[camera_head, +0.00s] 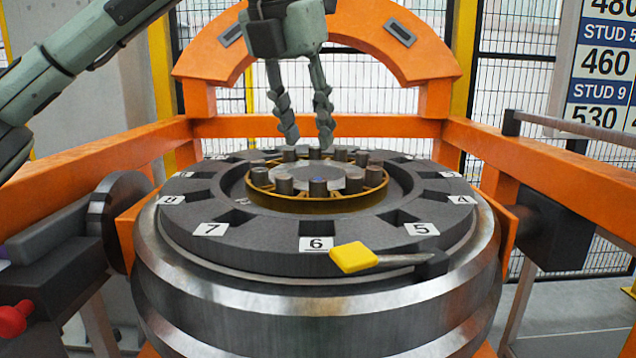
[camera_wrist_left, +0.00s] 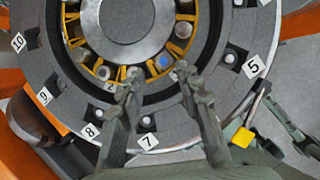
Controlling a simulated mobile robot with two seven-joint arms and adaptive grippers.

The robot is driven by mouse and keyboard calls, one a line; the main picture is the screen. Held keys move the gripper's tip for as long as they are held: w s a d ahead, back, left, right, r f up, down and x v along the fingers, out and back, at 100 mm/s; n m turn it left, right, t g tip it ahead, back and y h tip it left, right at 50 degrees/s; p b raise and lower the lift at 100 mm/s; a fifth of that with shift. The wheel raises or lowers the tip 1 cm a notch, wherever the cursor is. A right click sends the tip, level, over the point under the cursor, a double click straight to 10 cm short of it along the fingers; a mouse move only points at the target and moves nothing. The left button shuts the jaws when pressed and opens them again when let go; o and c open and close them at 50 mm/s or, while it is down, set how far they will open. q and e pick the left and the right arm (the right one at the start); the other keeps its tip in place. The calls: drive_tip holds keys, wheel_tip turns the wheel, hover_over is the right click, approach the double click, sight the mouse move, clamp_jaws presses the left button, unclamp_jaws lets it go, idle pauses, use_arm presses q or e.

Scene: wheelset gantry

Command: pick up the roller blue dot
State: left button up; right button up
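My left gripper (camera_head: 306,138) hangs over the far part of the brass cage ring, fingers apart with nothing between them. In the left wrist view its fingers (camera_wrist_left: 160,88) reach toward the cage. Several short grey rollers stand upright in the cage. In the left wrist view the blue-dot roller (camera_wrist_left: 166,61) lies a little beyond the fingertips, near the right finger. Grey-green jointed parts (camera_wrist_left: 288,122) at the right edge may be my right gripper; its opening is unclear.
A dark ring (camera_head: 270,232) with numbered slots surrounds the cage on a steel drum. A yellow-handled tool (camera_head: 355,257) lies across its front edge. Orange gantry rails (camera_head: 545,165) flank both sides, and an orange arch (camera_head: 215,60) stands behind.

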sight(318, 179)
use_arm(q)
drive_tip(key=shift+w+f, duration=0.15)
drive_tip(key=shift+f, duration=0.25)
drive_tip(key=x, duration=0.2)
drive_tip(key=s+x, duration=0.1)
drive_tip(key=x, duration=0.2)
drive_tip(key=shift+d+f, duration=0.1)
drive_tip(key=shift+f, duration=0.25)
drive_tip(key=shift+w+d+f, duration=0.1)
drive_tip(key=shift+w+f, duration=0.2)
drive_tip(key=shift+f, duration=0.2)
drive_tip(key=shift+c, duration=0.5)
clamp_jaws()
use_arm(e)
drive_tip(key=shift+s+f, duration=0.3)
drive_tip(key=shift+f, duration=0.3)
